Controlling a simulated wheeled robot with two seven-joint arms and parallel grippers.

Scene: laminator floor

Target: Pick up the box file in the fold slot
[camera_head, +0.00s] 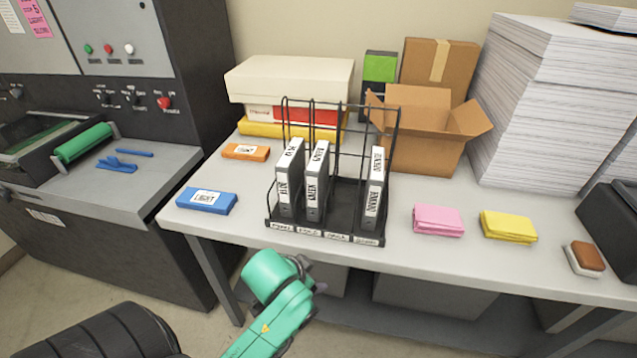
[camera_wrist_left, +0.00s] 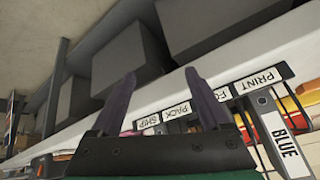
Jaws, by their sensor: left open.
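A black wire rack (camera_head: 331,222) stands on the table with labelled slots along its front. In the wrist view the labels read PRINT, one starting FO that my finger partly hides, PACK and SHIP. The second box file from the left (camera_head: 316,185), grey with a white spine label, stands upright in what looks like the fold slot. Another box file (camera_head: 289,184) stands just left of it, with BLUE on its spine in the wrist view (camera_wrist_left: 282,135). A third (camera_head: 374,192) stands in the rightmost slot. My left gripper (camera_head: 318,285) is open and empty, below and in front of the rack.
An orange pack (camera_head: 246,152) and a blue pack (camera_head: 207,200) lie left of the rack; pink (camera_head: 438,220) and yellow (camera_head: 508,226) bundles lie right. Boxes (camera_head: 290,80) and an open carton (camera_head: 425,140) stand behind. The table's front edge is close to my left gripper.

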